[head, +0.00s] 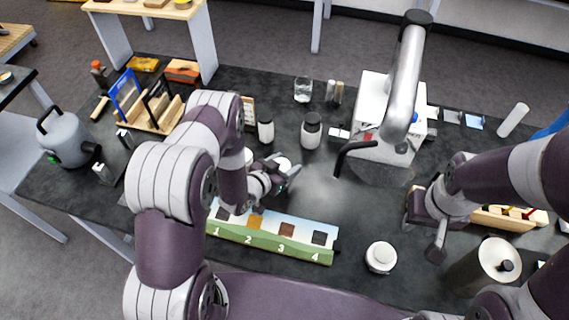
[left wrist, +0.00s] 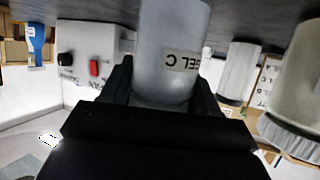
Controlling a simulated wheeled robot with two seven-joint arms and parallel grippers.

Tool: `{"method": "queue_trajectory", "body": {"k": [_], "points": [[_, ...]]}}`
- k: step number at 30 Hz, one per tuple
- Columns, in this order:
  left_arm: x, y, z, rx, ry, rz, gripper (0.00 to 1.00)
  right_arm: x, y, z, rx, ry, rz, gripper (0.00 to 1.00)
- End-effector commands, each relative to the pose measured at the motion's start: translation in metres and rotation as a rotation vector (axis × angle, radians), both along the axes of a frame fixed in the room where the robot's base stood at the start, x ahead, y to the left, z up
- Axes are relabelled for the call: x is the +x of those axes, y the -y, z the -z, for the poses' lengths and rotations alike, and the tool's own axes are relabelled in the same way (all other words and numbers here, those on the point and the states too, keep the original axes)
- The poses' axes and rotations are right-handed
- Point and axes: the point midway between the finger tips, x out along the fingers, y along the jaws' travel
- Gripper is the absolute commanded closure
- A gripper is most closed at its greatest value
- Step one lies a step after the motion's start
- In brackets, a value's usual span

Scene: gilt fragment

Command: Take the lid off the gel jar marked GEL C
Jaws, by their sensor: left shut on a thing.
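The GEL C jar (left wrist: 172,45) is pale and translucent. It appears upside down in the left wrist view, with its label (left wrist: 181,62) facing the camera. My left gripper (head: 283,172) is shut on this jar near its top end, a finger on each side; it also shows in the left wrist view (left wrist: 163,90). The lid is hidden behind the gripper body, and I cannot tell whether the jar stands on the table. In the head view the arm and gripper cover most of it. My right gripper (head: 434,225) is at the right; its fingers are not clear.
A white machine (head: 375,95) stands at the back right.

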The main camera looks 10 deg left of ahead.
Motion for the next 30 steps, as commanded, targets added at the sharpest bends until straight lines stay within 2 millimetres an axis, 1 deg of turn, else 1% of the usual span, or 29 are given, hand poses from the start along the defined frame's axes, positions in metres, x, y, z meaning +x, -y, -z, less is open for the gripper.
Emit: {"method": "queue_trajectory", "body": {"k": [2, 8, 12, 13, 14, 15, 22, 25, 28, 30], "points": [[0.0, 0.0, 0.003, 0.0, 0.001, 0.0, 1.0, 0.0, 0.0, -0.001, 0.0, 0.0, 0.0, 0.66], [0.0, 0.0, 0.003, -0.001, 0.002, 0.0, 1.0, 0.0, 0.0, 0.0, 0.0, 0.0, 0.0, 0.66], [0.0, 0.0, 0.008, -0.001, 0.002, 0.0, 1.0, 0.0, 0.0, 0.005, 0.0, 0.0, 0.0, 0.66], [0.0, 0.0, 0.007, 0.0, 0.001, 0.0, 0.3, 0.0, 0.0, 0.004, 0.0, 0.0, 0.0, 0.66], [0.0, 0.0, 0.007, 0.0, 0.001, 0.0, 0.2, 0.0, 0.0, 0.003, 0.0, 0.0, 0.0, 0.66], [0.0, 0.0, 0.007, 0.0, 0.001, 0.0, 0.14, 0.0, 0.0, 0.003, 0.0, 0.0, 0.0, 0.66], [0.0, 0.0, 0.006, 0.0, 0.001, 0.0, 0.14, 0.0, 0.0, 0.003, 0.0, 0.0, 0.0, 0.66], [0.0, 0.0, 0.0, 0.0, 0.001, 0.0, 0.14, 0.0, 0.0, -0.003, 0.0, 0.0, 0.0, 0.66], [-0.009, -0.005, -0.001, -0.001, 0.001, -0.001, 0.14, 0.0, 0.0, 0.002, 0.0, 0.0, 0.0, 0.66], [-0.021, -0.011, -0.006, 0.0, -0.001, -0.004, 0.14, 0.0, 0.0, 0.004, 0.0, 0.0, 0.0, 0.66]]}}
